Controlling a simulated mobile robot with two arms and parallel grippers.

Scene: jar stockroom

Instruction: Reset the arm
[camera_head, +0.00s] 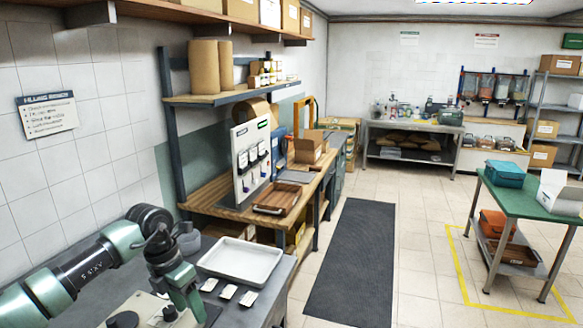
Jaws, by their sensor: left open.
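My left arm (65,278) comes in from the lower left, pale green with dark joints, and bends at a dark joint near the wall. My left gripper (190,294) is low in the picture, over the grey counter and just left of a white tray (243,262). It is open, and I see nothing held in it. Its fingertips are small and partly hard to make out. My right arm and right gripper are not in view.
Several small white cards (228,291) lie before the tray. A wooden workbench (215,200) with a label board (250,160) and brown tray (277,198) stands behind. A dark mat (350,265) covers open floor. A green-topped table (530,192) stands right.

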